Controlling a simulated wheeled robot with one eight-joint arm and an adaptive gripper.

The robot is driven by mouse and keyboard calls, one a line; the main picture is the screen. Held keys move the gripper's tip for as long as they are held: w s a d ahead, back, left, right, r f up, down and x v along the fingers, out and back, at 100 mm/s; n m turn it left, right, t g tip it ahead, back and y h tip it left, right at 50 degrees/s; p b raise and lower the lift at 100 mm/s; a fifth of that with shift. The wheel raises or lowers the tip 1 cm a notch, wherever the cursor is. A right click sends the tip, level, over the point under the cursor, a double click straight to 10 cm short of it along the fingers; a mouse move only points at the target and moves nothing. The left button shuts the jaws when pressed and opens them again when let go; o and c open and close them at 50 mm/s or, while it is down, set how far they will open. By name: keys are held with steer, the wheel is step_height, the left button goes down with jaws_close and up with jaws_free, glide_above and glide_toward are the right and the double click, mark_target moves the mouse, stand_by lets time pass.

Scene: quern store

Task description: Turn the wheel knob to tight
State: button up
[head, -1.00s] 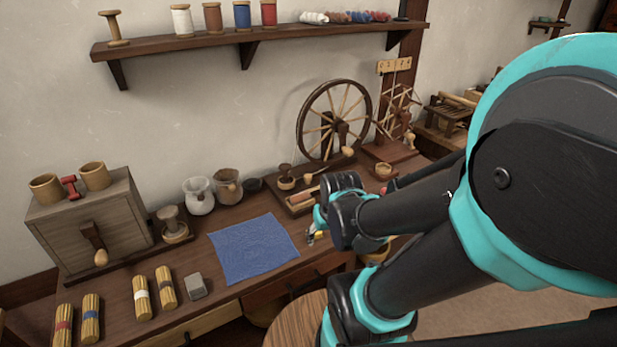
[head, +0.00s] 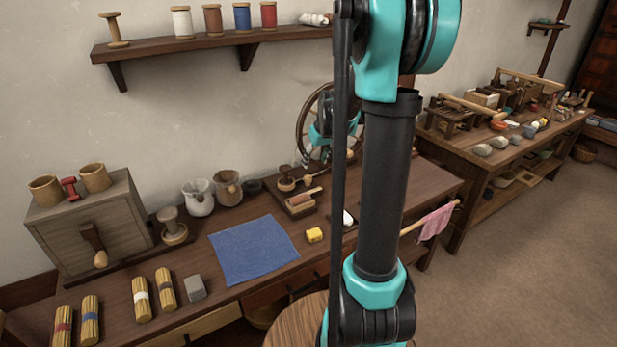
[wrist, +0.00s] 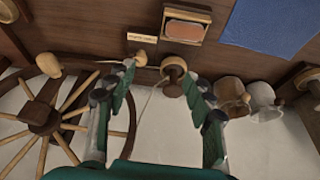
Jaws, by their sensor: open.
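A small tan knob (head: 308,180) sits on the bench at the foot of the spinning wheel (head: 302,122). In the wrist view the knob (wrist: 140,58) stands beside a small pale label (wrist: 141,37), whose text is too small to read, so I cannot tell its setting. The wheel (wrist: 45,118) is on the left there. My gripper (wrist: 157,74) is open and empty, its fingertips spread above the knob and a mushroom-shaped wooden piece (wrist: 174,68). In the head view my gripper (head: 306,158) is in front of the wheel; my arm hides much of the wheel.
A tray with an orange-topped block (head: 302,202) lies near the knob, with jugs (head: 198,196) to its left. A shelf (head: 200,48) hangs above on the wall.

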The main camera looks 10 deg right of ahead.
steer(key=w+d, duration=0.3)
steer(key=w, duration=0.4)
glide_toward(308, 177)
steer(key=shift+n, duration=0.4)
steer(key=x, duration=0.8)
steer(key=shift+f, duration=0.4)
steer(key=c, duration=1.2)
steer(key=shift+o, duration=0.2)
